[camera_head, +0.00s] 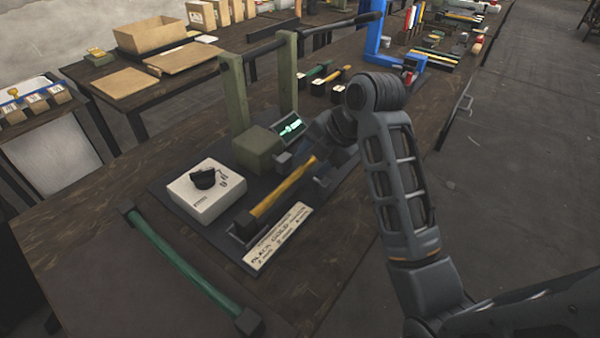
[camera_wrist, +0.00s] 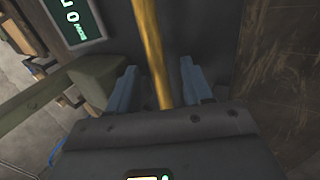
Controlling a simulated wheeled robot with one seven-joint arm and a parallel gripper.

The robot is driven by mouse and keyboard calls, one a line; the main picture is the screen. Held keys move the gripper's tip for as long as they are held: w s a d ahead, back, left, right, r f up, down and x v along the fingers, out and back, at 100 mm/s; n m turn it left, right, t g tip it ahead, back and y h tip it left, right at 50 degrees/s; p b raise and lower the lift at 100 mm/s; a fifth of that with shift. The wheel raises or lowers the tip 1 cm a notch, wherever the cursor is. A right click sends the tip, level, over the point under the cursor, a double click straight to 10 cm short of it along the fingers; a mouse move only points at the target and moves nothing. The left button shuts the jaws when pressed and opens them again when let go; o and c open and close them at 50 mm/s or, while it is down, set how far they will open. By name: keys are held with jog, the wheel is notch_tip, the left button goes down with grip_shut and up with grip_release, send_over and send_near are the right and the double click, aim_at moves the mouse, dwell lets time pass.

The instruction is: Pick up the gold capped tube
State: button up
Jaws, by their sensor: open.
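The gold tube (camera_head: 282,190) lies in a dark holder on the press base, with a black cap at its near end. Its far end is hidden by my gripper (camera_head: 318,165), which is over that part of it. In the wrist view the gold tube (camera_wrist: 151,45) runs between the two blue-grey fingers of my gripper (camera_wrist: 160,82). The fingers are open, with a gap visible on both sides of the tube. I cannot tell how far the fingertips reach below it.
A green post frame (camera_head: 237,92) with a dark lever stands behind. A white dial box (camera_head: 206,190) sits left of the tube, a label plate (camera_head: 278,238) in front. A green capped tube (camera_head: 185,262) lies at lower left. A lit display (camera_wrist: 75,18) is close to my gripper.

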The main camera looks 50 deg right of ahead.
jog(key=shift+c, duration=0.4)
grip_shut()
jog(key=shift+r, duration=0.15)
jog(key=shift+r, duration=0.55)
jog(key=r, duration=0.2)
jog(key=d+r, duration=0.1)
jog(key=shift+s+r, duration=0.25)
jog(key=shift+r, duration=0.05)
jog(key=s+d+r+p, duration=0.5)
jog(key=d+r+p, duration=0.1)
jog(key=d, duration=0.3)
jog(key=shift+s+p, duration=0.35)
jog(key=shift+p, duration=0.1)
